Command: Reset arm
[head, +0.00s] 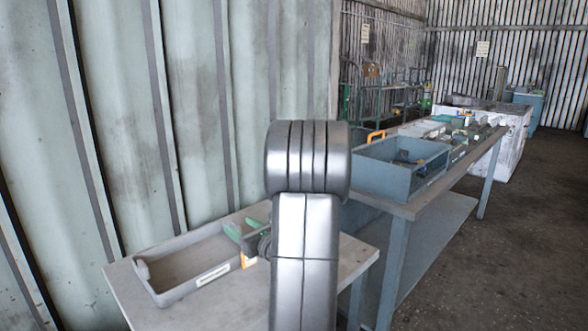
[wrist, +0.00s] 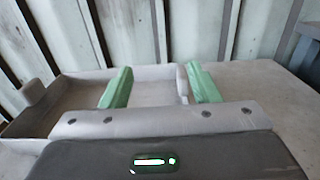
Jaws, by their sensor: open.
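My gripper (head: 242,227) is partly hidden behind my own arm in the head view. A grey open tray (head: 180,293) lies on the small table below and beyond the fingers. The tray also shows in the wrist view (wrist: 28,122), where its visible floor is bare. In the head view the fingers overlap the tray's right end; I cannot tell whether they touch it.
The small grey table (head: 240,308) stands by a corrugated wall (head: 110,120). To the right, a longer workbench (head: 425,200) carries a blue bin (head: 385,180) with items inside and more bins behind it. A white block-like unit (head: 508,140) stands farther back. The floor at right is clear.

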